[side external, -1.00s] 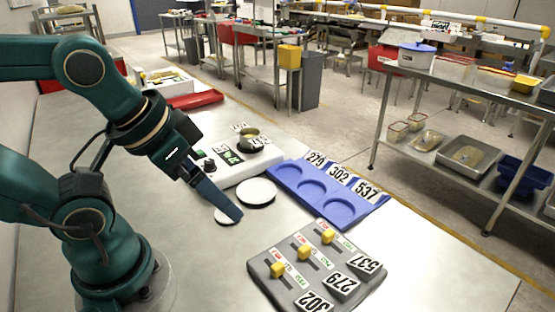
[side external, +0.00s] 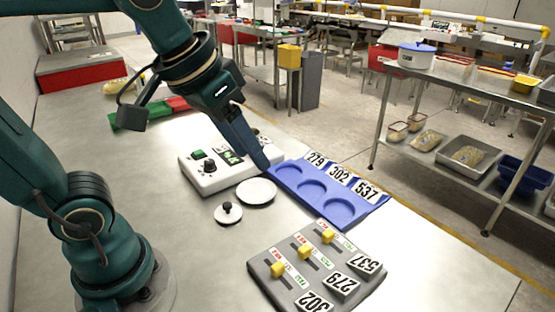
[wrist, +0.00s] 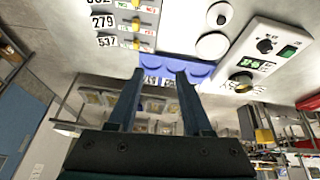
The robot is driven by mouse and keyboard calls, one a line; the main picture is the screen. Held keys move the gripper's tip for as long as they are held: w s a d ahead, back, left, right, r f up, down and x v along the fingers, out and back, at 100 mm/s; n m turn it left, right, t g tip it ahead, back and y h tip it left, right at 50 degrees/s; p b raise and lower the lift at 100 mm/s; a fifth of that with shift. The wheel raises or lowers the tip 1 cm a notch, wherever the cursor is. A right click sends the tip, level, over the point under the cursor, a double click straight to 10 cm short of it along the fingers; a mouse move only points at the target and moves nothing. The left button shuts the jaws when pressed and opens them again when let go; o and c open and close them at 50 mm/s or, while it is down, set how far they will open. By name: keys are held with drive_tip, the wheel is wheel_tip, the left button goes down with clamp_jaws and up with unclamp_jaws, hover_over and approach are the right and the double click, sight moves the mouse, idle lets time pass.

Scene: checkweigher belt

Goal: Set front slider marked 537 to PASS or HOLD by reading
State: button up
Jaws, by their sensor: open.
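The grey slider panel (side external: 262,285) lies at the front, with three yellow knobs and tags 302, 279 and 537. The knob by tag 537 (side external: 328,236) is the farthest one and sits near the middle of its slot; its exact setting is unclear. The panel also shows at the wrist view's top (wrist: 135,44). A white scale (side external: 206,182) has a green display (side external: 230,156) whose digits I cannot read. A container (wrist: 241,82) stands on the scale. My gripper (wrist: 160,73) is open and empty, above the area between the scale and the blue tray.
The blue tray (side external: 345,212) has three empty recesses and tags 279, 302, 537. A white disc (side external: 256,192) and a small round piece with a black knob (side external: 229,212) lie between scale and panel. The table left of the panel is clear. A steel rack stands to the right.

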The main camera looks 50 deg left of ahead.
drive_tip(key=w+d+g, duration=0.2)
drive_tip(key=w, duration=0.4)
drive_tip(key=g, duration=0.3)
hover_over(329, 232)
drive_tip(key=shift+m, duration=0.3)
drive_tip(key=f, duration=1)
drive_tip(key=shift+w+a+f, duration=0.2)
drive_tip(key=shift+w+f, duration=0.05)
drive_tip(key=shift+f, duration=0.05)
drive_tip(key=f, duration=0.7)
drive_tip(key=shift+s+d+f, duration=0.1)
drive_tip(key=shift+s+d, duration=0.1)
drive_tip(key=shift+s, duration=0.1)
clamp_jaws()
